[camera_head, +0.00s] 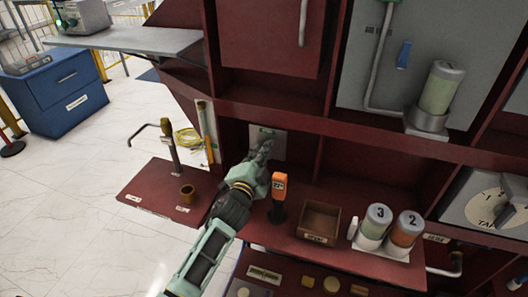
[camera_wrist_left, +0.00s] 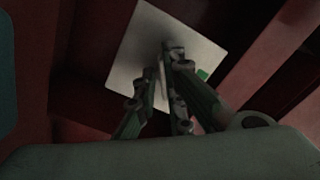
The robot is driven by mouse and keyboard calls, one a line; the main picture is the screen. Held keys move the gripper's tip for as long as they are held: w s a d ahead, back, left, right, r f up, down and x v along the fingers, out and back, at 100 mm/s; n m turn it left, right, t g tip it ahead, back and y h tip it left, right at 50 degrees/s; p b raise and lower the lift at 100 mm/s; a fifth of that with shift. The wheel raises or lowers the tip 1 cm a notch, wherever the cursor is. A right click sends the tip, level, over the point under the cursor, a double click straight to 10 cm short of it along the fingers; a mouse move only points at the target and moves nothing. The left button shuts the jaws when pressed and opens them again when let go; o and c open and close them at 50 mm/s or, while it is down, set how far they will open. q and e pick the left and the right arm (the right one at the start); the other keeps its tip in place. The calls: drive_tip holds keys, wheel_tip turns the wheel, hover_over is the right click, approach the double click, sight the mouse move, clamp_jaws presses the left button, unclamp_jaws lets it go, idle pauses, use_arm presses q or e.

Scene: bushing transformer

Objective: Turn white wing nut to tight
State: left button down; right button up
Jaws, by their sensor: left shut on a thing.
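My left gripper (camera_head: 264,150) reaches into the lower left compartment of the dark red cabinet, in front of a white plate (camera_head: 280,143). In the left wrist view its fingers (camera_wrist_left: 164,75) are closed together around a thin pale piece, the white wing nut (camera_wrist_left: 162,70), in front of the white plate (camera_wrist_left: 135,45). The fingers cover most of the wing nut, so its angle is hard to tell. The head view does not show the wing nut, as the gripper is in front of it. My right gripper is not in view.
An orange handheld device (camera_head: 279,186) stands on the red shelf just right of my left arm. A brown open box (camera_head: 320,220) and canisters numbered 3 (camera_head: 376,222) and 2 (camera_head: 405,230) are further right. A hooked metal post (camera_head: 172,145) and yellow cable (camera_head: 188,139) are left.

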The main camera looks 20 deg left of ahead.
use_arm(q)
drive_tip(key=shift+w+a+r+m, duration=0.1)
drive_tip(key=shift+r+m, duration=0.05)
drive_tip(key=shift+m, duration=1)
drive_tip(key=shift+a+r+m, duration=0.1)
drive_tip(key=shift+r+m, duration=0.1)
drive_tip(key=shift+m, duration=1)
drive_tip(key=shift+w+r+m, duration=0.1)
drive_tip(key=shift+r+m, duration=0.05)
drive_tip(key=shift+m, duration=1)
drive_tip(key=c, duration=2)
unclamp_jaws()
drive_tip(key=shift+s, duration=0.1)
drive_tip(key=shift+f, duration=0.1)
drive_tip(key=shift+d+f, duration=0.1)
drive_tip(key=shift+f, duration=0.05)
